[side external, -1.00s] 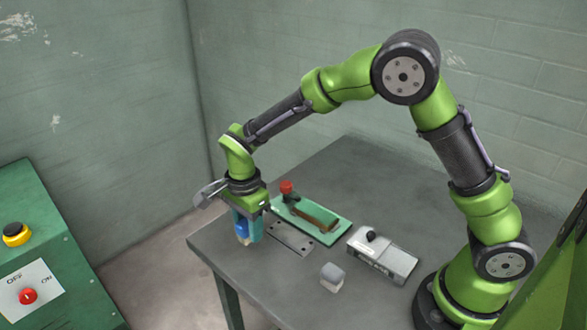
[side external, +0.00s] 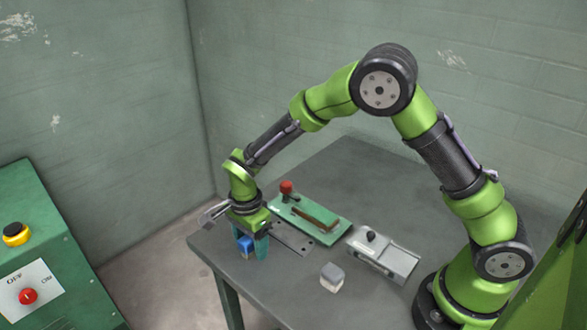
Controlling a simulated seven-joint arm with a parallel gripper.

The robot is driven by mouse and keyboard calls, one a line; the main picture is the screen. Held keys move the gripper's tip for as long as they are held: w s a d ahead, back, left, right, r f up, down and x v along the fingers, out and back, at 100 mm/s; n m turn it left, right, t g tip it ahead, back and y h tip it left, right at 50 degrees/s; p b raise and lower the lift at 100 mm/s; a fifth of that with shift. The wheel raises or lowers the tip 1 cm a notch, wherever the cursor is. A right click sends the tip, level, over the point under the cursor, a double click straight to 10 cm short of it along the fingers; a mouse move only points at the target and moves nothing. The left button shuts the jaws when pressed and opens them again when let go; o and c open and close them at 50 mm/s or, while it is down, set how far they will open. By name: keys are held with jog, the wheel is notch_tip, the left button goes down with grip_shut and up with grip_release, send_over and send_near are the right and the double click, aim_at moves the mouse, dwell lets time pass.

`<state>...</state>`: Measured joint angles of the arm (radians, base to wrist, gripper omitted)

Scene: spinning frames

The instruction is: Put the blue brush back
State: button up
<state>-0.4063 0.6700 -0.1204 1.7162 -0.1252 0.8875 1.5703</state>
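My gripper (side external: 251,246) points down over the near left part of the table. The small blue brush (side external: 245,245), with a paler lower end, is directly under the gripper body and next to a teal finger on its right. The other finger does not show clearly, so I cannot tell whether the fingers press on the brush. The brush's lower end is low at the table top; whether it touches is unclear.
A grey plate with holes (side external: 292,238) lies just right of the gripper. Beyond it are a green board (side external: 325,238) with a red knob (side external: 287,187) and a grey device (side external: 383,260). A small grey-white block (side external: 332,276) stands in front. The table (side external: 285,295) is bare at the front.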

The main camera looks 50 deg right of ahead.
jog(key=s+d+r+n+t+y, duration=0.1)
jog(key=s+d+r+n, duration=0.1)
jog(key=r, duration=0.7)
jog(key=s+d+r+n+t, duration=0.1)
jog(key=s+d+r, duration=0.1)
jog(key=r, duration=0.8)
jog(key=s+d+r+n+t, duration=0.2)
jog(key=s+d+n, duration=0.1)
jog(key=s+n, duration=0.2)
jog(key=s+d+r+n+t+y, duration=0.1)
jog(key=s+d+r+n+t, duration=0.1)
jog(key=s+n, duration=0.4)
jog(key=s+d+t, duration=0.1)
jog(key=s, duration=0.3)
jog(key=shift+d+r, duration=0.3)
jog(key=shift+r, duration=0.05)
jog(key=shift+c, duration=0.3)
